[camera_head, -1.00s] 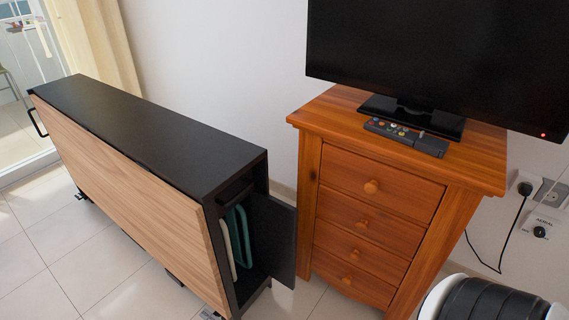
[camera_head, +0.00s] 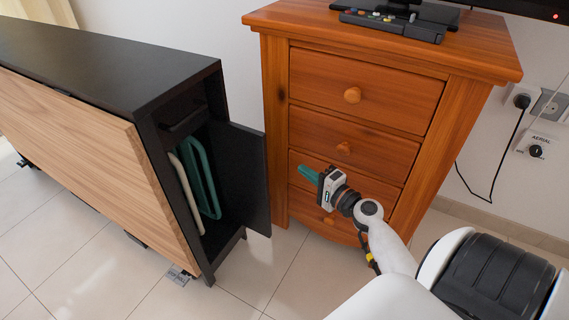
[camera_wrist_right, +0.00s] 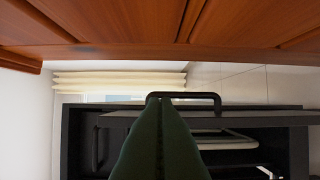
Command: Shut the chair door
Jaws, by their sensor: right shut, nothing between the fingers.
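The chair door (camera_head: 242,178) is a dark panel on the end of the black and wood folding cabinet (camera_head: 128,68). It stands open, swung out to the right toward the drawer chest. Folded chairs with green (camera_head: 203,180) and cream (camera_head: 187,190) frames show inside the opening. My right gripper (camera_head: 308,173) has green fingers, which are shut and empty. It is in front of the drawer chest, to the right of the door and apart from it in the head view. In the right wrist view the fingers (camera_wrist_right: 160,135) point toward the cabinet (camera_wrist_right: 75,125). My left gripper is not in view.
The wooden drawer chest (camera_head: 365,80) stands close behind and beside my right gripper. It bears a television stand and a remote (camera_head: 392,25). Cables and sockets (camera_head: 538,148) are on the right wall. Tiled floor (camera_head: 275,262) is clear in front of the door.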

